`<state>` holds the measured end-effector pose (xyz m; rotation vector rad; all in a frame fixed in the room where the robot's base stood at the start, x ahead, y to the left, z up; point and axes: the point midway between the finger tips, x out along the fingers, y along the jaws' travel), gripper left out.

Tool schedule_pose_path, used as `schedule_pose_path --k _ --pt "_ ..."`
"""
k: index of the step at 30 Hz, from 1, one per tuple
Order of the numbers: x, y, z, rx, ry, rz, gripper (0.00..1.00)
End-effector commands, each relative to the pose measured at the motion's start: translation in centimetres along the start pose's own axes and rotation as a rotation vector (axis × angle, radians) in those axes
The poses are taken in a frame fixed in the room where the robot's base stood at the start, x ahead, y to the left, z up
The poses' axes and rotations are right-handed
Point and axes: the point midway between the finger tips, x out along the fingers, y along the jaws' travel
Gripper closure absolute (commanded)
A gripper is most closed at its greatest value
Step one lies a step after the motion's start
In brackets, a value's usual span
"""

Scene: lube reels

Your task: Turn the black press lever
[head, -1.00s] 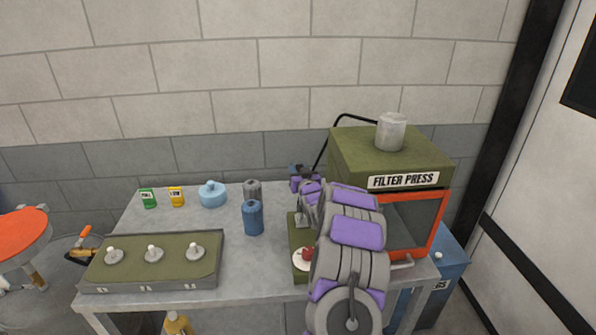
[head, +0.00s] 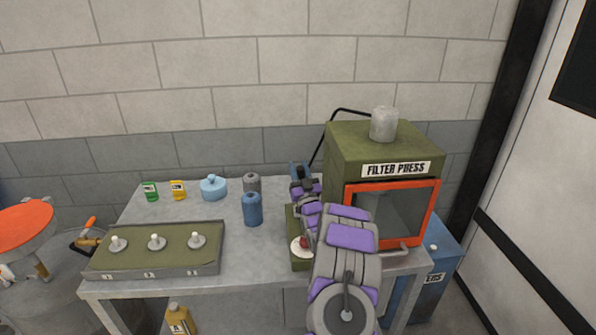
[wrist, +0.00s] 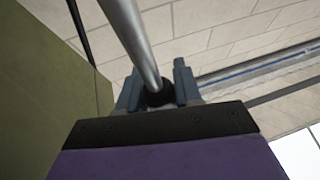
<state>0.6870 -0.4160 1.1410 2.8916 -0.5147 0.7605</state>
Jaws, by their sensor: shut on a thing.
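The green filter press (head: 345,155) stands at the right end of the metal table. Its left side also fills the left of the wrist view (wrist: 45,90). My gripper (wrist: 158,88) is shut on the dark end of a metal rod, which I take for the press lever (wrist: 135,40). The rod runs up and to the left from between the fingers. In the head view my gripper (head: 300,172) is beside the press's left side, toward the wall. A thin black bar (head: 317,153) curves from the press top down toward it. My arm hides part of the press front.
A orange-framed window (head: 390,215) and a grey cup (head: 384,124) are on the press. A green panel with several knobs (head: 155,262) lies at the table's left. A blue canister (head: 252,209) and a blue pot (head: 213,188) stand mid-table. A blue bin (head: 433,265) is at right.

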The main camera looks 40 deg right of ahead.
Motion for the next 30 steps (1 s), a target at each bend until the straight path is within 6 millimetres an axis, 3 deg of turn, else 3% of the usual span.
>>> schedule_pose_path --k 15,16,22,30 --pt "0.17 0.04 0.34 -0.002 0.017 -0.003 1.0" --pt "0.18 0.04 0.34 -0.002 0.017 -0.003 0.63" --pt "0.18 -0.01 0.25 -0.002 0.018 -0.004 0.45" --pt "0.3 -0.18 -0.07 -0.004 0.019 -0.005 0.45"
